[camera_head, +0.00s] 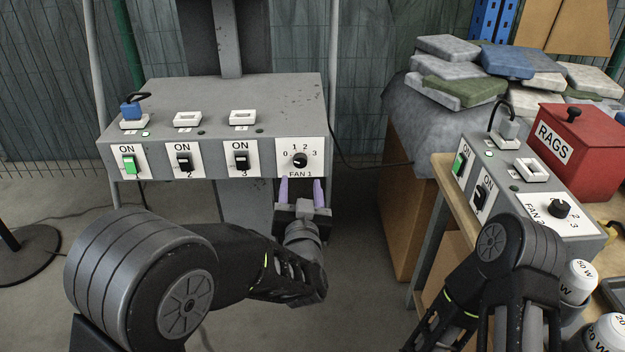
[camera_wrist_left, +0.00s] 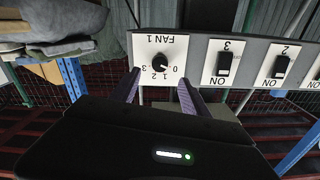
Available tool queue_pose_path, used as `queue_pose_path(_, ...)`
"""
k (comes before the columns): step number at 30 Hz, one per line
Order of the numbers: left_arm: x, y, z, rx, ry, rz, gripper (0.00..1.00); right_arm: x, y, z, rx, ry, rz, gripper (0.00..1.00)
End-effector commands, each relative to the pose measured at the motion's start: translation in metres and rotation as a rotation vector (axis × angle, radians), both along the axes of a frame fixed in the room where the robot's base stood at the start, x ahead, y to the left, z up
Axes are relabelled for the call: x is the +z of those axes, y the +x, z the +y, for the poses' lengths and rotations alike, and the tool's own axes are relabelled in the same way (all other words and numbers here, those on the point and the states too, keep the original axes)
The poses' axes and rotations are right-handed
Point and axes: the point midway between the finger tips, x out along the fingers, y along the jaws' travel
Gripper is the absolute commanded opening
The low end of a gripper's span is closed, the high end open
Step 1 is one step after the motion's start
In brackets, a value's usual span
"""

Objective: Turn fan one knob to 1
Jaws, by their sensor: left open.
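The fan one knob (camera_head: 300,160) is a round black knob on a white plate marked FAN 1, at the right end of the grey box's front. It also shows upside down in the left wrist view (camera_wrist_left: 160,64), where its mark seems to face 0. My left gripper (camera_head: 301,190) is open and empty, its two purple fingers pointing up just below the plate. In the left wrist view the fingers (camera_wrist_left: 158,78) stand apart on either side of the knob, and I cannot tell if they touch it. My right arm is at lower right; its gripper is out of view.
The grey box (camera_head: 230,100) also has several rocker switches, the leftmost green (camera_head: 129,163), and a blue plug (camera_head: 131,110) on top. A second switch box (camera_head: 530,180) with a FAN 2 knob (camera_head: 559,209) stands at right, beside a red RAGS box (camera_head: 580,145).

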Motion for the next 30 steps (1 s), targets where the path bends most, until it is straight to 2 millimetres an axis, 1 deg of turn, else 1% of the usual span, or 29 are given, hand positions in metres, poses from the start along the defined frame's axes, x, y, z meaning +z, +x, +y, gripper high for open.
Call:
queue_pose_path(7, 0.0, 0.001, 0.0, -0.002, 0.0, 0.004, 0.54, 0.001, 0.0, 0.0, 0.0, 0.0, 0.0, 0.0)
queue_pose_path(11, 0.0, 0.008, 0.0, -0.002, -0.001, 0.002, 0.54, 0.0, 0.0, 0.0, 0.0, 0.0, 0.0, 0.0)
queue_pose_path(14, -0.001, 0.02, -0.001, -0.003, -0.001, 0.004, 0.54, -0.001, 0.0, 0.0, 0.0, 0.0, 0.0, 0.0)
queue_pose_path(21, -0.002, 0.057, 0.0, -0.001, 0.0, 0.003, 0.54, -0.005, 0.0, 0.0, -0.001, 0.0, 0.0, 0.0)
queue_pose_path(24, -0.001, 0.069, 0.0, -0.002, 0.0, 0.004, 0.54, -0.006, 0.0, 0.0, -0.001, 0.0, 0.0, 0.0)
queue_pose_path(27, -0.001, 0.076, -0.001, -0.004, 0.0, 0.004, 0.54, -0.006, 0.0, 0.0, -0.001, 0.0, 0.0, 0.0)
queue_pose_path(30, -0.001, 0.078, -0.001, -0.004, 0.0, 0.005, 0.54, -0.006, 0.0, 0.0, -0.001, 0.0, 0.0, 0.0)
